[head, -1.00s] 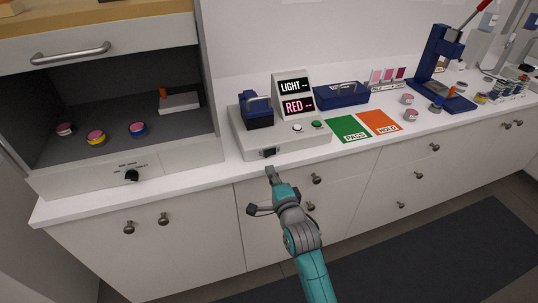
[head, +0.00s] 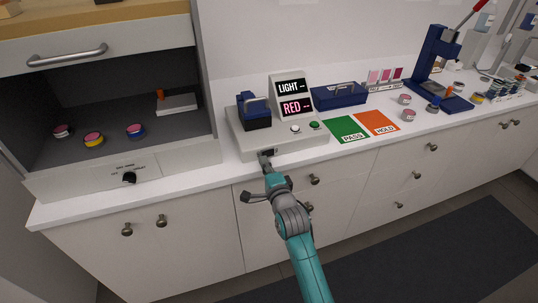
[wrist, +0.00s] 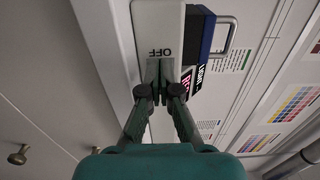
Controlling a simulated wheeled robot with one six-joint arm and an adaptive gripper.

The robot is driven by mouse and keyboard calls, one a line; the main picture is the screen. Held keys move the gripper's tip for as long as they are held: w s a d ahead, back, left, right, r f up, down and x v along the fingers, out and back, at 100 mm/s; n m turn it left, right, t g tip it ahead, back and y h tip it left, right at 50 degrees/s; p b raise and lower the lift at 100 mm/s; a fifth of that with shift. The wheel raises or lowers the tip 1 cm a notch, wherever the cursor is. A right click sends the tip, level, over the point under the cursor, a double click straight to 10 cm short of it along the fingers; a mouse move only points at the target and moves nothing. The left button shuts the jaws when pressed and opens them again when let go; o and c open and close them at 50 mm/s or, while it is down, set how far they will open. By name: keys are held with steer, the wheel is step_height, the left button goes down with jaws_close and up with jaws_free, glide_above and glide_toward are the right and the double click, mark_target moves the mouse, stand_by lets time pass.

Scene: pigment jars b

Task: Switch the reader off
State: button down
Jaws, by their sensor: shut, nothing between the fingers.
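The reader (head: 300,142) is a pale grey box on the white counter. Its raised display (head: 291,97) shows "LIGHT --" and "RED --" and is lit. A dark switch (head: 269,152) sits on its front face, partly hidden by my fingertips. In the wrist view the reader's front (wrist: 157,22) carries the word "OFF" just beyond my fingertips. My gripper (head: 265,157) is shut and empty, its tips at the switch; it also shows in the wrist view (wrist: 160,66). I cannot tell whether the tips touch the switch.
A blue block with a handle (head: 255,110) stands on the reader's left, with a white and a green button on its right. Green PASS (head: 345,129) and orange HOLD (head: 376,122) mats lie to the right. An open cabinet (head: 110,117) with jars is at the left.

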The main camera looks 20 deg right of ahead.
steer(key=shift+w, duration=0.5)
steer(key=s, duration=1.6)
stand_by(0.5)
steer(key=s+f+n+g, duration=0.1)
steer(key=s+f+n, duration=0.3)
steer(key=s, duration=0.6)
steer(key=s+f+n, duration=0.4)
steer(key=s, duration=0.6)
steer(key=s+r+n+g, duration=0.2)
steer(key=s+n, duration=0.8)
steer(key=s, duration=1.1)
steer(key=shift+s+a+r, duration=0.3)
steer(key=shift+r, duration=0.55)
